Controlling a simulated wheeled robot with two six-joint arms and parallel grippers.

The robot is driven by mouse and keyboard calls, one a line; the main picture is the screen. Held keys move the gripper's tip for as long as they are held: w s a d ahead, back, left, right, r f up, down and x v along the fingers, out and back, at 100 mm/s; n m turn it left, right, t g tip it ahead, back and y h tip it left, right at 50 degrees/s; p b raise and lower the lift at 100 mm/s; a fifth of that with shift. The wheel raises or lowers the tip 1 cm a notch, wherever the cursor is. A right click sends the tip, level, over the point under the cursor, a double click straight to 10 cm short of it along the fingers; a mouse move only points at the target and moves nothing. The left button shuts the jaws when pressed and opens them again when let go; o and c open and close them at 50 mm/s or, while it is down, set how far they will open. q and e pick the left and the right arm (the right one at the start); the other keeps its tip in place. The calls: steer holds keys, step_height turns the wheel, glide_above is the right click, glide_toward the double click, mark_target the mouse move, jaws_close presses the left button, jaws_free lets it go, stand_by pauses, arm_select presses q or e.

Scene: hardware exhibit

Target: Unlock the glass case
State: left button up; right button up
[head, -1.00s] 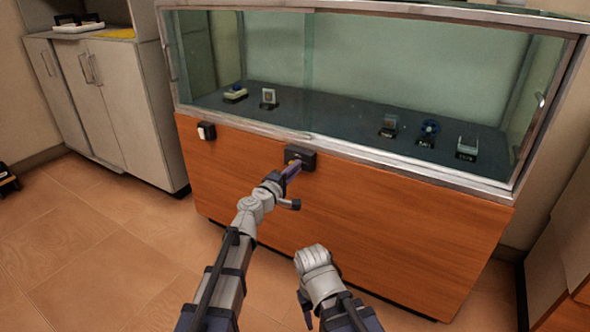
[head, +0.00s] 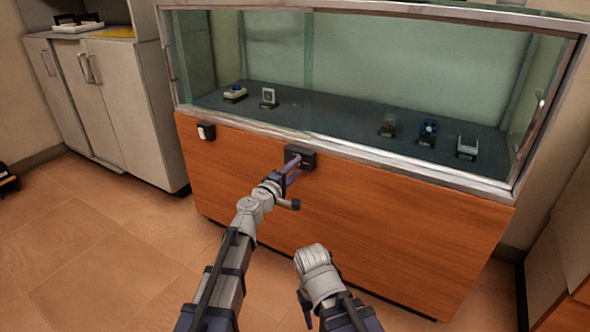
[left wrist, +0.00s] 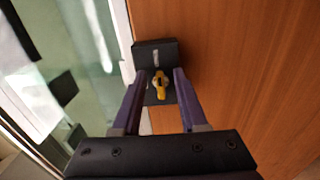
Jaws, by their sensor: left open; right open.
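The glass case (head: 400,225) has a wooden front below its glass and metal frame. A black lock box (head: 306,157) sits on the wood just below the frame; it also shows in the left wrist view (left wrist: 150,52). A yellow key (left wrist: 160,88) stands at the lock box, between my left fingers. My left gripper (head: 293,165) is open, with one purple finger on each side of the key and gaps between; the fingers also show in the left wrist view (left wrist: 158,75). My right gripper (head: 313,268) is open, low in front of the case; its fingertips are hard to make out.
Several small exhibits stand inside on the dark case floor (head: 330,112). A grey cabinet (head: 125,110) stands at the left. Tiled floor (head: 90,250) is clear at lower left.

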arm_select(q)
steer(key=v, duration=0.7)
steer(key=shift+s+a, duration=0.2)
steer(key=shift+s, duration=0.1)
